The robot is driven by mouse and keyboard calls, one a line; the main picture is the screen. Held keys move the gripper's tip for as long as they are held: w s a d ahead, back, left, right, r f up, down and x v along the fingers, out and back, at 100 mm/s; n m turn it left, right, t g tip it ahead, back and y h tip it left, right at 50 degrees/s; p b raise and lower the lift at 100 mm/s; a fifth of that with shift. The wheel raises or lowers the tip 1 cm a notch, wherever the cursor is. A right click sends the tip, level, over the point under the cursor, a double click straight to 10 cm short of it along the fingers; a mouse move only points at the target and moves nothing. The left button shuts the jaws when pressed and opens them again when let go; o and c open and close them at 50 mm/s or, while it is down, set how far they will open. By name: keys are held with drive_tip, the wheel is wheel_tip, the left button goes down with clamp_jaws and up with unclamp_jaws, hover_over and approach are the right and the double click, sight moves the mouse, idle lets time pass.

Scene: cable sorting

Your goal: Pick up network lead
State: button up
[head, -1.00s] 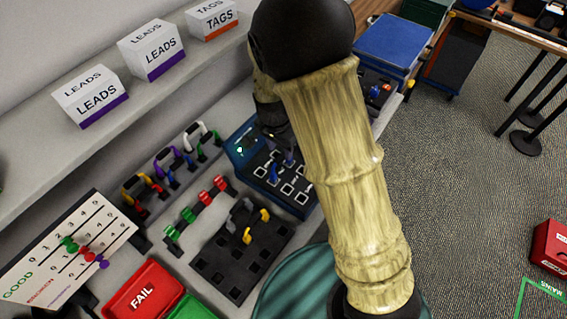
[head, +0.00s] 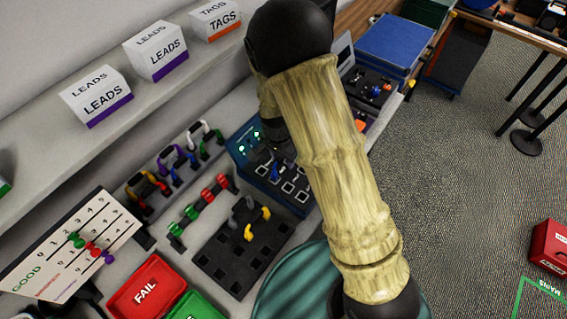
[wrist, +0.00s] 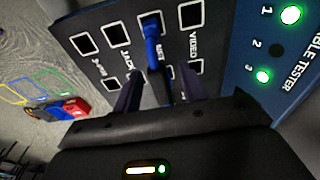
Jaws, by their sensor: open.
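The network lead is a blue lead (wrist: 152,40) plugged into the socket marked NET on the dark cable tester (wrist: 92,70) in the wrist view. Its far end stands at the socket and its body runs down between my fingers. My gripper (wrist: 158,92) is open, one dark finger on each side of the lead. I cannot tell whether either finger touches it. In the head view the tester (head: 296,208) stands on the bench, and my arm covers my gripper and much of the panel.
The tester's green lamps 1 (wrist: 290,14) and 3 (wrist: 263,76) are lit; lamp 2 is dark. A black slotted block (head: 215,262) with grey and yellow leads, a red FAIL tray (head: 147,287) and a rack of coloured leads (head: 170,170) stand nearby.

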clamp_jaws()
idle(0.3)
wheel_tip(320, 180, up, 10)
drive_tip(key=shift+r+b, duration=0.1)
drive_tip(key=shift+b, duration=0.65)
wheel_tip(320, 180, up, 3)
drive_tip(key=p, duration=0.3)
idle(0.5)
